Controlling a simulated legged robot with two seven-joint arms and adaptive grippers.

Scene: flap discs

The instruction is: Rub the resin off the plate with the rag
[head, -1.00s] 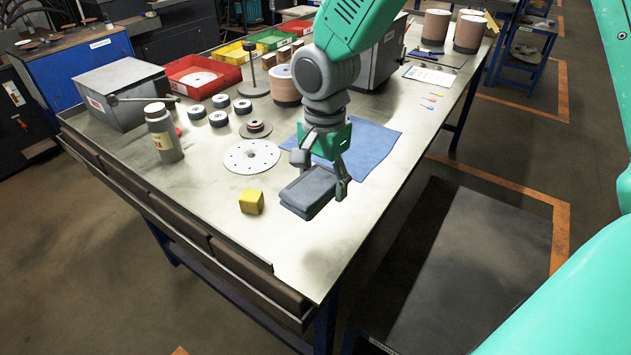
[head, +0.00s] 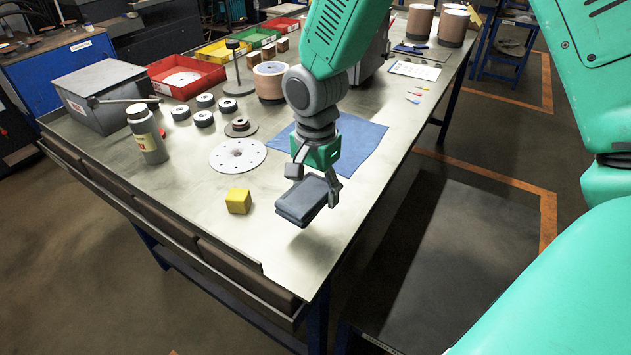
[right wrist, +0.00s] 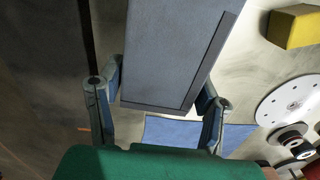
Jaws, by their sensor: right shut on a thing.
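My right gripper (head: 314,178) is shut on a folded grey-blue rag (head: 300,201), a thick flat pad. It holds the rag near the table's right edge, to the right of a yellow block. In the right wrist view the rag (right wrist: 175,50) fills the top middle, between the fingers (right wrist: 160,105). A round white plate (head: 230,158) with small holes lies flat on the table, left of and beyond the rag, apart from it. The plate also shows at the right of the wrist view (right wrist: 280,100). I cannot make out resin on it. My left gripper is out of view.
The yellow block (head: 238,201) stands between plate and table front. A blue cloth (head: 362,142) lies behind the gripper. A grey bottle (head: 148,138), several small rolls (head: 203,118) and a red bin (head: 187,76) are farther left. The front of the steel tabletop (head: 255,240) is clear.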

